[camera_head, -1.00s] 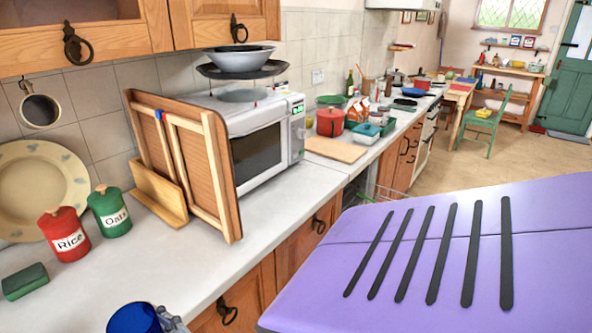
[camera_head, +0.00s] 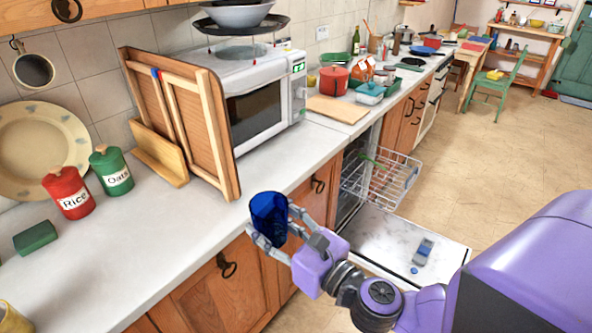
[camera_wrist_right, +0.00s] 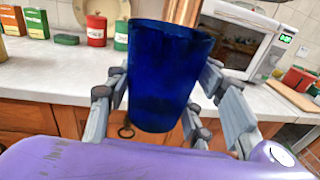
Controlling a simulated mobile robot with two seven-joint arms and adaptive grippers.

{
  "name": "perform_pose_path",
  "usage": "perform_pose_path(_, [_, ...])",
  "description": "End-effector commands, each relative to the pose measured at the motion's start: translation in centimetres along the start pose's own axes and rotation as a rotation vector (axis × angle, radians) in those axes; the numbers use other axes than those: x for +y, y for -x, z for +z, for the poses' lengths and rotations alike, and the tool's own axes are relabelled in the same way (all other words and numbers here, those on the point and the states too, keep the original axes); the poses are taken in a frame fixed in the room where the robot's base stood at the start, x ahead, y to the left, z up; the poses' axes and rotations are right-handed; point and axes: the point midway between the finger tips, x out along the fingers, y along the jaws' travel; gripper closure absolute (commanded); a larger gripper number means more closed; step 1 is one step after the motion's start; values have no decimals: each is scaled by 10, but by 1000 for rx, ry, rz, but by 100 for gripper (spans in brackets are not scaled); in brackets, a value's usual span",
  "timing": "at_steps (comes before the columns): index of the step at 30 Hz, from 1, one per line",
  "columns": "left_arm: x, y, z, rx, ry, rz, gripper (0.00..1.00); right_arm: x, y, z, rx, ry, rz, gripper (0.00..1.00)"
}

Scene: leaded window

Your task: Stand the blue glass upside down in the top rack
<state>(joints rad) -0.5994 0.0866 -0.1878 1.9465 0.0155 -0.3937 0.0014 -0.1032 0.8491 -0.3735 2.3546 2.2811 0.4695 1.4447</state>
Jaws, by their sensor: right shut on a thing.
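The blue glass (camera_head: 266,212) is dark and see-through. It is held upright with its wider end up, in front of the counter edge in the head view. My right gripper (camera_head: 275,226) is shut on its sides. In the right wrist view the glass (camera_wrist_right: 165,80) fills the middle, between the grey fingers. The top rack (camera_head: 378,180) is a wire basket pulled out of the open dishwasher, to the right of and beyond the glass. The rack looks empty, apart from something thin and green near its inner end. My left gripper is not in view.
The dishwasher door (camera_head: 385,243) lies open below the rack. The counter (camera_head: 210,217) runs along the left, with a microwave (camera_head: 262,105), wooden board stand (camera_head: 160,155), red tin (camera_head: 69,193) and green tin (camera_head: 111,171). A yellow mug (camera_head: 10,318) is at the lower left.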

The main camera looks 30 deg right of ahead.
Motion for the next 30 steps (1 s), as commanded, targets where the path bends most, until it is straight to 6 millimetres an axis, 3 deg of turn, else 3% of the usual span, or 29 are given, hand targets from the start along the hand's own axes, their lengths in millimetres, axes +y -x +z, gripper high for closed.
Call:
perform_pose_path(12, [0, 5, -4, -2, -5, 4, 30, -30, -16, 32, -5, 6, 213, 84])
perform_pose_path(30, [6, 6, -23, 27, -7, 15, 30, -75, -24, 74, -7, 7, 397, 84])
